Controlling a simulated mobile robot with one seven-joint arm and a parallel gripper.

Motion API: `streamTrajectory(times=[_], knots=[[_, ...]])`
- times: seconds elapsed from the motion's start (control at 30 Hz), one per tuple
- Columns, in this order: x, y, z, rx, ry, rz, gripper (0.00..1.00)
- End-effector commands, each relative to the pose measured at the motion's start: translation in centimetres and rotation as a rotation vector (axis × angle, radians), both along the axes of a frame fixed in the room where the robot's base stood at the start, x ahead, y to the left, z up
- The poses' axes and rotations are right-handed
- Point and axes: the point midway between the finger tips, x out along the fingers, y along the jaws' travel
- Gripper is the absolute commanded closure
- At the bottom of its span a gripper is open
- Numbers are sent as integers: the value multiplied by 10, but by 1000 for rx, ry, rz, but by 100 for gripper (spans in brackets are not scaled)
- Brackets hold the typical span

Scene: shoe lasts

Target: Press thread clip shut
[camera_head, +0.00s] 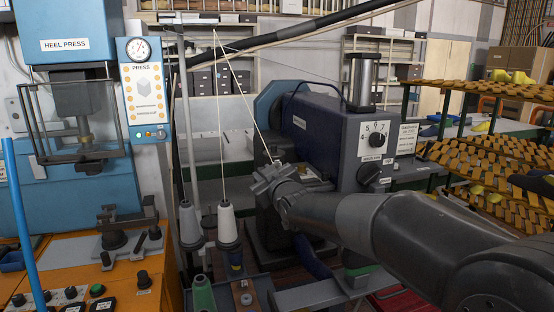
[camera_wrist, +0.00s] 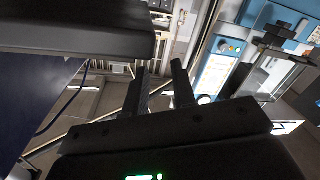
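The thread clip itself cannot be made out in either view; my gripper and arm cover part of the sewing machine's front. The dark blue sewing machine (camera_head: 325,130) stands at the centre, with a grey front panel carrying dials. A white thread (camera_head: 241,94) slants down from the stand's top and ends behind my gripper. My gripper (camera_head: 262,178) is in front of the machine's lower left part. In the wrist view its two dark fingers (camera_wrist: 160,85) stand apart with only background between them. A dark overhanging body (camera_wrist: 75,38) is close at the left there.
A thread stand with a white cone (camera_head: 226,222) and a green spool (camera_head: 203,292) is left of my gripper. A blue heel press (camera_head: 65,140) stands further left. Racks of shoe lasts (camera_head: 490,150) fill the right. A dark slanting bar (camera_head: 320,22) crosses above the machine.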

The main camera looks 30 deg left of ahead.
Motion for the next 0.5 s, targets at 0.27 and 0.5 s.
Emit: streamTrajectory(times=[0.27,0.5], knots=[[11,43,25,-436,-130,34,76],[13,49,52,-825,-225,59,76]])
